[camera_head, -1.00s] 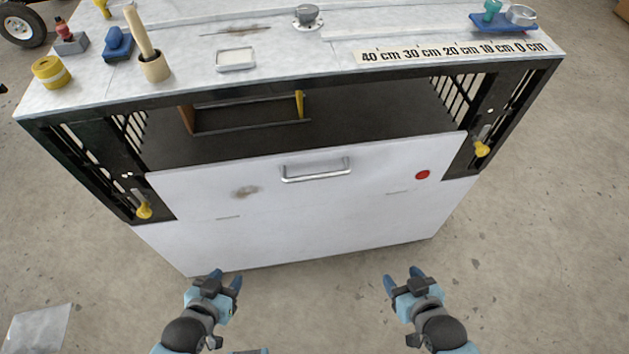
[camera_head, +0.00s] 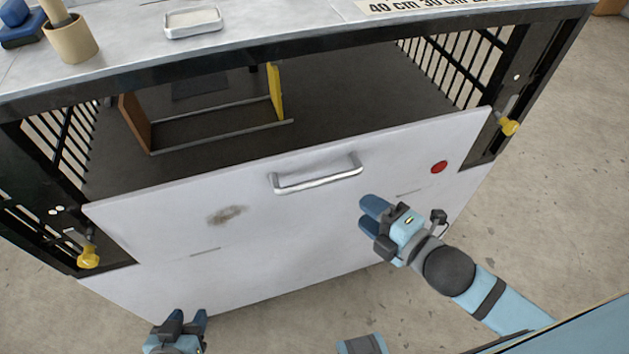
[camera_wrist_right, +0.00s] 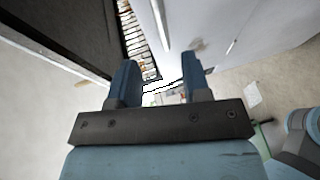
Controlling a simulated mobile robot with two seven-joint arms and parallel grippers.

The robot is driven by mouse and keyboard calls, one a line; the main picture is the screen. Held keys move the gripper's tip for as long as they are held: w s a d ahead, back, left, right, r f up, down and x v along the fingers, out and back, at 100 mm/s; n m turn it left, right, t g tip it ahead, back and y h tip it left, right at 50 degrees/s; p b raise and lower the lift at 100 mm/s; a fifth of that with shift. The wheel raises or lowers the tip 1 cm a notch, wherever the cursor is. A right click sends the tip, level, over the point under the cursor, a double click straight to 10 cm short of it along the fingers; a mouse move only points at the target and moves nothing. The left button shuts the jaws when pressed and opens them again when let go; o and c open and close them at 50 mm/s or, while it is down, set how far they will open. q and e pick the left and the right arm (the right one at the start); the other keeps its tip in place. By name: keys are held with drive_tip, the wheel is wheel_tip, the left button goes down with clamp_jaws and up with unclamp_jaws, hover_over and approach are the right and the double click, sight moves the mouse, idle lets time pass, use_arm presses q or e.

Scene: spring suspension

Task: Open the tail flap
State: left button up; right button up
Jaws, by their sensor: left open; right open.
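The tail flap (camera_head: 290,225) is a white panel, upright across the front of the bench, with a dark opening above it. Its silver bar handle (camera_head: 318,178) sits near the top middle. A yellow latch knob (camera_head: 89,257) is at the left post and another yellow latch knob (camera_head: 509,127) at the right post. My right gripper (camera_head: 366,212) is open and empty, in front of the panel, a little below and right of the handle; its fingers also show in the right wrist view (camera_wrist_right: 158,82). My left gripper (camera_head: 187,318) is open and empty at the panel's lower left.
The bench top (camera_head: 120,62) carries a small metal tray (camera_head: 193,22), a tan cup (camera_head: 71,40) and a blue object (camera_head: 22,30). A frame with a yellow end (camera_head: 275,92) stands inside the opening. A red dot (camera_head: 439,167) marks the panel. Open floor lies right.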

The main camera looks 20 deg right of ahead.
sight(324, 178)
drive_tip(key=x, duration=1.3)
drive_tip(key=shift+b, duration=0.3)
drive_tip(key=shift+s, duration=0.1)
clamp_jaws()
